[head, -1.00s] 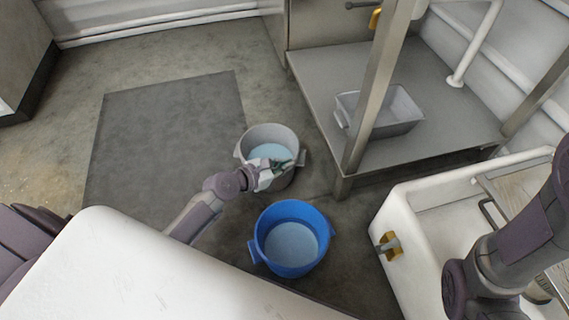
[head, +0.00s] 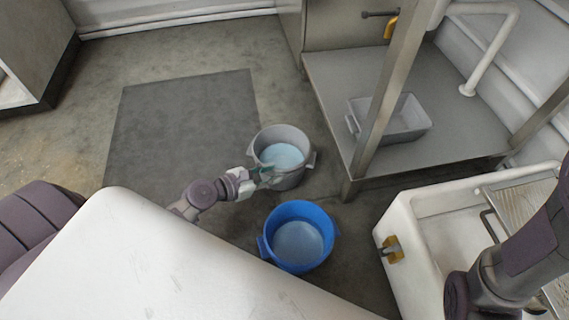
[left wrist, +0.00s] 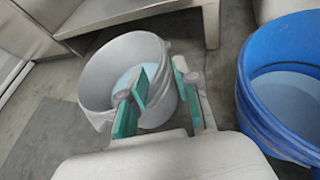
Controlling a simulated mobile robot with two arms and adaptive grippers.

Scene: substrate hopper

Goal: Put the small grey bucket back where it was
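The small grey bucket (head: 294,180) stands upright on the floor between the dark mat and the metal shelf, with pale blue liquid inside. Whether a finger touches the bucket is hard to tell. My right arm shows at the right; its gripper is out of view.
A blue bucket (head: 267,232) with liquid stands close in front of the grey one. A dark mat (head: 180,130) lies clear to the left. A metal shelf (head: 335,75) holding a grey tub (head: 408,130) is behind right. A white sink (head: 395,225) is at right.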

